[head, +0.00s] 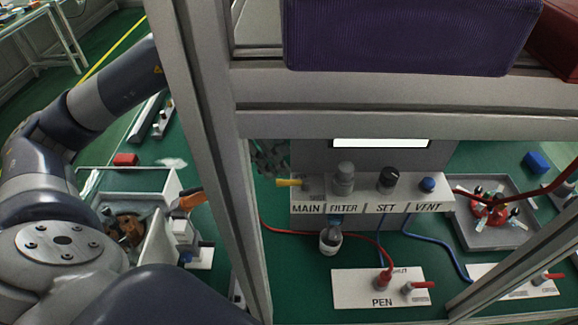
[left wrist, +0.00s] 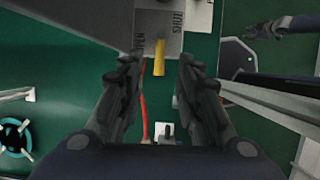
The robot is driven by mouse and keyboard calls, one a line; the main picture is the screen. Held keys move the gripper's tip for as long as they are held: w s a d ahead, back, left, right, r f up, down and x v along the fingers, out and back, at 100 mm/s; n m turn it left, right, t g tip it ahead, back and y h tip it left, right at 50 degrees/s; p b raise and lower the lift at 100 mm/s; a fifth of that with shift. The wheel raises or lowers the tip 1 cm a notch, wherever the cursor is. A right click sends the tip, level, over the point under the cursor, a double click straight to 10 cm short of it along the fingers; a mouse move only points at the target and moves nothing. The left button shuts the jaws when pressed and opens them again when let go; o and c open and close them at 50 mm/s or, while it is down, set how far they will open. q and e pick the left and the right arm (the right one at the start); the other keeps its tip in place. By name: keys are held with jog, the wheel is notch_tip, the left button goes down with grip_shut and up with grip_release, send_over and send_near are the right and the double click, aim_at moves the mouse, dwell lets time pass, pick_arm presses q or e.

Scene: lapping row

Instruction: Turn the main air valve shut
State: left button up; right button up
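The main air valve has a yellow handle (head: 290,182) at the left end of the panel marked MAIN (head: 307,208). The handle (left wrist: 159,57) also shows in the left wrist view, pointing off its grey plate toward me, with OPEN and SHUT lettered on the plate. My left gripper (head: 270,158) shows partly past the frame post, close to the handle. In the left wrist view my left gripper (left wrist: 158,66) is open, with the handle in the gap between its fingertips and no clear contact. A dark arm end at the upper right, apparently my right gripper (left wrist: 255,31), is too small to read.
Grey frame posts (head: 195,120) and a crossbar stand before the panel. FILTER, SET and VENT knobs sit right of the handle. A PEN plate (head: 350,288) with red fittings, hoses and a grey tray (head: 490,238) lie on the green bench. A purple box (head: 410,35) sits above.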

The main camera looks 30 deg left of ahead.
aim_at(290, 181)
pick_arm(q)
jog(key=p+x, duration=0.1)
jog(key=x, duration=0.4)
jog(key=shift+w+d+f, duration=0.1)
jog(key=shift+d+f, duration=0.05)
jog(key=shift+f, duration=0.25)
grip_shut()
